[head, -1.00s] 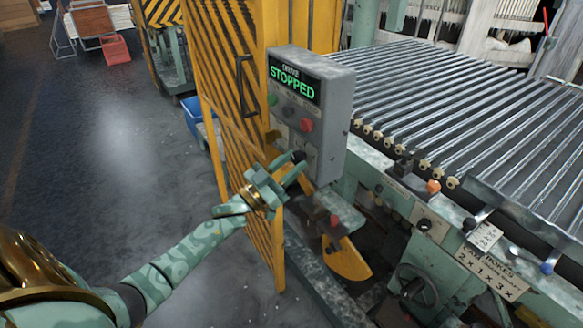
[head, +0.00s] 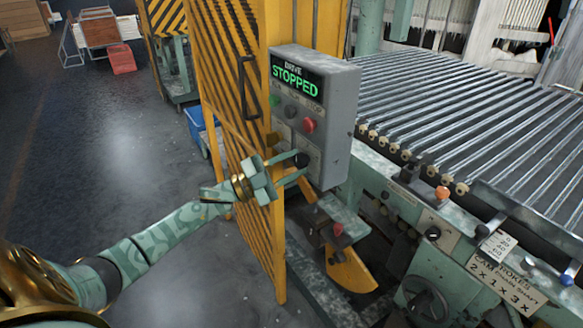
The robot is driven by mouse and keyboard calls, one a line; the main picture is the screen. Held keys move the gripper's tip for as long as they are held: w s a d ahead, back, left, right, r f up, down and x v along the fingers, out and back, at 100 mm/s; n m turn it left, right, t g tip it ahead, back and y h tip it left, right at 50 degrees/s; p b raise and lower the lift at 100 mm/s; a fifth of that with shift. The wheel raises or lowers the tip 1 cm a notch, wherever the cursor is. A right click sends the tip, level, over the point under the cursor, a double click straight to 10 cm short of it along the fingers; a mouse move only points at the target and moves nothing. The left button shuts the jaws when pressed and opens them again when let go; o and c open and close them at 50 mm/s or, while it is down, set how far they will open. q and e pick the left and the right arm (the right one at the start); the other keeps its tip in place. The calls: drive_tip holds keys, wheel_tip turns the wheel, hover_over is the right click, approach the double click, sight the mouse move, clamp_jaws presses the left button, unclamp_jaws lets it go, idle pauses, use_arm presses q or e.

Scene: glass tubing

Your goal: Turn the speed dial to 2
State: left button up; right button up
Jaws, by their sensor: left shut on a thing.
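The grey control box (head: 340,95) stands at the yellow guard's edge, and its lit display reads DRIVE STOPPED. A black knob, which I take as the speed dial (head: 302,160), sticks out from the box's lower front. My left gripper (head: 296,167) comes in from the left, with one finger above the other, and is shut on the dial. The dial's scale and pointer are too small and partly covered, so I cannot read its setting. My right gripper is not in view.
A green button (head: 274,101), a dark button and a red button (head: 309,125) sit above the dial. The striped yellow guard door (head: 232,130) stands close behind my left arm. Open floor is at left.

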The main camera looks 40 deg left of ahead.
use_arm(q)
drive_tip(key=shift+m, duration=0.3)
drive_tip(key=o, duration=1)
drive_tip(key=shift+c, duration=0.2)
drive_tip(key=v, duration=1.6)
drive_tip(key=shift+a, duration=0.2)
